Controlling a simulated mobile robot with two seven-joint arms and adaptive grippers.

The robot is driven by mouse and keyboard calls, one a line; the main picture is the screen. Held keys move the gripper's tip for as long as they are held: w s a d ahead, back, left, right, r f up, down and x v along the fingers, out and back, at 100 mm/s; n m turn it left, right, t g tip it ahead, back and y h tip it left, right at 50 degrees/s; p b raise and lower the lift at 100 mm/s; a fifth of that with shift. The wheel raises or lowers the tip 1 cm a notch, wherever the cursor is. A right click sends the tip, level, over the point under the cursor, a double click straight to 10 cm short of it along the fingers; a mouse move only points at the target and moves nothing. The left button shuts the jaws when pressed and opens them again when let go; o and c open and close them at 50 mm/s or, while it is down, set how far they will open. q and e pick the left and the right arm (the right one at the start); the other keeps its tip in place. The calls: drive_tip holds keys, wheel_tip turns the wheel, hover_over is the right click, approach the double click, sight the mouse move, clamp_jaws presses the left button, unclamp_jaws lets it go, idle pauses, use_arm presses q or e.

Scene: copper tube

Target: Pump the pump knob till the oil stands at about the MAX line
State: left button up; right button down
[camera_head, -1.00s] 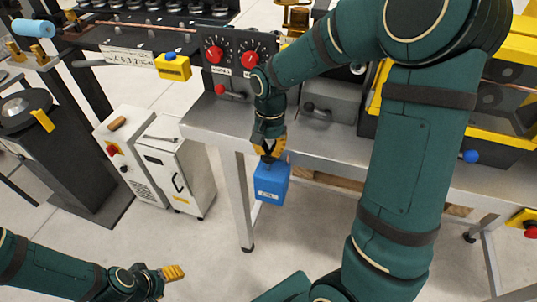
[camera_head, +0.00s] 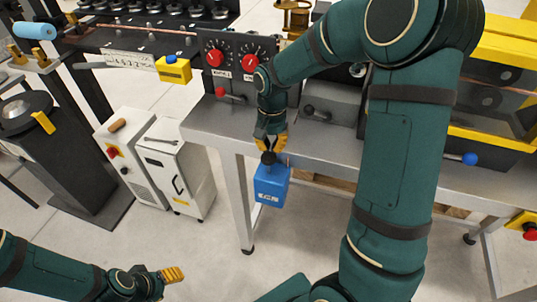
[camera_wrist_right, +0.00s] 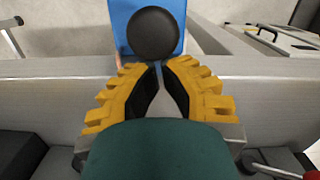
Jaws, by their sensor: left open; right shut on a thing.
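The blue oil pump box (camera_head: 271,186) is at the front edge of the steel bench in the head view, with a pale label on its front. The round black pump knob (camera_head: 268,157) shows above it. My right gripper (camera_head: 270,145) points down at the knob with its yellow fingers closed on it. In the right wrist view the knob (camera_wrist_right: 154,33) shows just past the nearly meeting fingertips (camera_wrist_right: 160,66), with the blue box (camera_wrist_right: 122,27) behind. My left gripper (camera_head: 173,274) is open and empty at the lower left, away from the pump. No oil level or MAX line is readable.
A white cabinet (camera_head: 175,165) stands left on the floor. A yellow-framed machine (camera_head: 500,60) is at right. The floor in front is clear.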

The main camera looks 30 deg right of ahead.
wheel_tip(320, 180, up, 12)
drive_tip(key=shift+w+d, duration=0.45)
drive_tip(key=shift+f, duration=0.1)
idle(1.4)
